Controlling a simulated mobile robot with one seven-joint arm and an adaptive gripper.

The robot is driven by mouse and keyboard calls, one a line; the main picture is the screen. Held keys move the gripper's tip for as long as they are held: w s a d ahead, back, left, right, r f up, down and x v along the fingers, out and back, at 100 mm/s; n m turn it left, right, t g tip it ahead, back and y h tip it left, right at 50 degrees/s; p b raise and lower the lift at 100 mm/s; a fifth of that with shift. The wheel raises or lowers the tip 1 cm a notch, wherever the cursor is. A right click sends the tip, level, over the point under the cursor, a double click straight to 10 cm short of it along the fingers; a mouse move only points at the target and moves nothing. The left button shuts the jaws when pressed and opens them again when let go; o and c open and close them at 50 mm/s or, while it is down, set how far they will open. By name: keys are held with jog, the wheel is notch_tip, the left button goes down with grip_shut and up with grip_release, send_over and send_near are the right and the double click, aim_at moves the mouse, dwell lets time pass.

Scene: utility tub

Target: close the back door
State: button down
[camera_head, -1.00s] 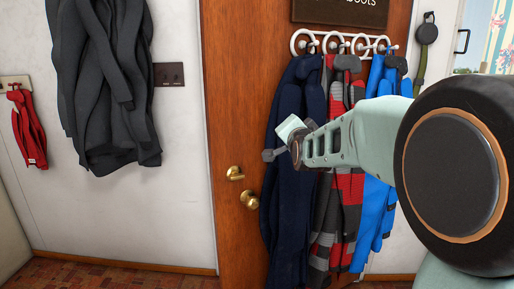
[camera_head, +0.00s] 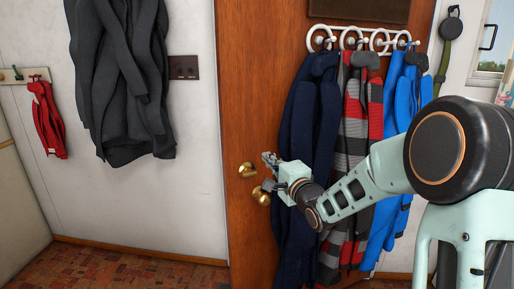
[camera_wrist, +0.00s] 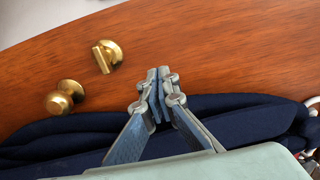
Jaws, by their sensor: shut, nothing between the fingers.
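The wooden back door (camera_head: 243,75) fills the middle of the head view, and its brown face also fills much of the wrist view (camera_wrist: 210,60). A brass thumb-turn (camera_head: 247,170) sits above a brass knob (camera_head: 261,195) near the door's left edge; the wrist view shows the thumb-turn (camera_wrist: 107,56) and the knob (camera_wrist: 65,97) to the left of my fingers. My gripper (camera_head: 268,158) is shut and empty, just right of the thumb-turn. In the wrist view my gripper (camera_wrist: 158,72) points at the door face; I cannot tell whether it touches.
A navy coat (camera_head: 305,150), a striped garment (camera_head: 352,150) and a blue garment (camera_head: 400,100) hang from a white hook rack (camera_head: 345,32) on the door. A grey coat (camera_head: 122,80) and a red garment (camera_head: 47,118) hang on the left wall. The floor (camera_head: 110,268) at lower left is clear.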

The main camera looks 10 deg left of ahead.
aim_at(253, 144)
jog(key=x, duration=0.9)
jog(key=shift+w+a+p, duration=0.1)
jog(key=shift+w+p, duration=0.1)
jog(key=shift+p, duration=0.2)
